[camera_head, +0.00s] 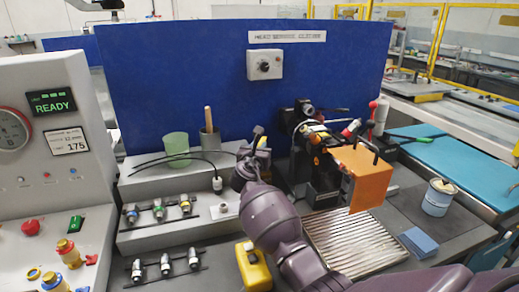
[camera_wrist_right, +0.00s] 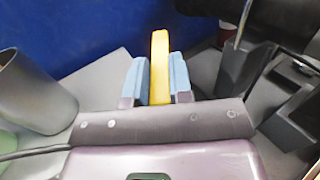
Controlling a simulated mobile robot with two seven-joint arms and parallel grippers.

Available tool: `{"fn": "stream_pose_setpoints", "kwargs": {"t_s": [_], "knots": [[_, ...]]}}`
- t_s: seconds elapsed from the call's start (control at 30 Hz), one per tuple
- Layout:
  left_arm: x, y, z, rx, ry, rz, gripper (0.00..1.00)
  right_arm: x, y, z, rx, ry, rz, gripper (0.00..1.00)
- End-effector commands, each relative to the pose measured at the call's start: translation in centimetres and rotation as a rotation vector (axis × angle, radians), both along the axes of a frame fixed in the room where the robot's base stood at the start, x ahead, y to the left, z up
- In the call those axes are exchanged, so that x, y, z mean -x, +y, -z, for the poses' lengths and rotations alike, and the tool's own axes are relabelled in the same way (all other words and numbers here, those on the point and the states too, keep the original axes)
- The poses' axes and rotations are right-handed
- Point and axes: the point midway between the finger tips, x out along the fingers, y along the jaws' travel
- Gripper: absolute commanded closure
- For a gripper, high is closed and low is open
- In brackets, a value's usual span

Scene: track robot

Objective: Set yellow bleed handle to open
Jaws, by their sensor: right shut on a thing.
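The yellow bleed handle (camera_wrist_right: 159,65) stands between the two blue finger pads of my right gripper (camera_wrist_right: 158,85) in the right wrist view. The pads press it from both sides and its top end sticks up past them. In the head view my right gripper (camera_head: 257,141) is in front of the blue panel, left of the dark machine. There the handle is mostly hidden by the gripper and wrist. The valve body under the handle is hidden, and I cannot tell which setting it is at. My left gripper is not in view.
The dark machine (camera_head: 322,180) with an orange guard (camera_head: 362,178) stands right of my wrist. A grey cup (camera_head: 209,142) and a green cup (camera_head: 176,148) stand to the left. Fittings lie on racks in front. A yellow container (camera_head: 253,268) sits beside my forearm.

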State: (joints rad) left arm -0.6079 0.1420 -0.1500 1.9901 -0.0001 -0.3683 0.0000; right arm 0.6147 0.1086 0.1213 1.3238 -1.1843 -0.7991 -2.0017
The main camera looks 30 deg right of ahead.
Motion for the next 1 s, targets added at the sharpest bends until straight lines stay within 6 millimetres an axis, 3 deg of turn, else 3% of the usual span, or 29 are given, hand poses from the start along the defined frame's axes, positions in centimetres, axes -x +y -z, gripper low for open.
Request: {"fn": "stream_pose_setpoints", "kwargs": {"t_s": [0.17,0.2,0.33,0.73,1.0], "knots": [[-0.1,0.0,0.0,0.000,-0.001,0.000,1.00,0.1,0.0,0.3,-0.003,0.005,0.001,1.00],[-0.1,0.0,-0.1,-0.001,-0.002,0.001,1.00,0.1,0.0,0.3,-0.003,0.005,0.001,0.74],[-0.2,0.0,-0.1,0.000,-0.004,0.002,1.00,0.0,0.0,0.3,-0.003,0.004,0.000,0.54],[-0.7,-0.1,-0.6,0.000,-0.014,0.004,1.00,0.5,0.5,0.0,-0.001,0.001,-0.002,0.54],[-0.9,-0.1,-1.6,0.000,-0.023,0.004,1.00,3.9,3.3,0.0,-0.001,0.002,-0.001,0.54]]}}
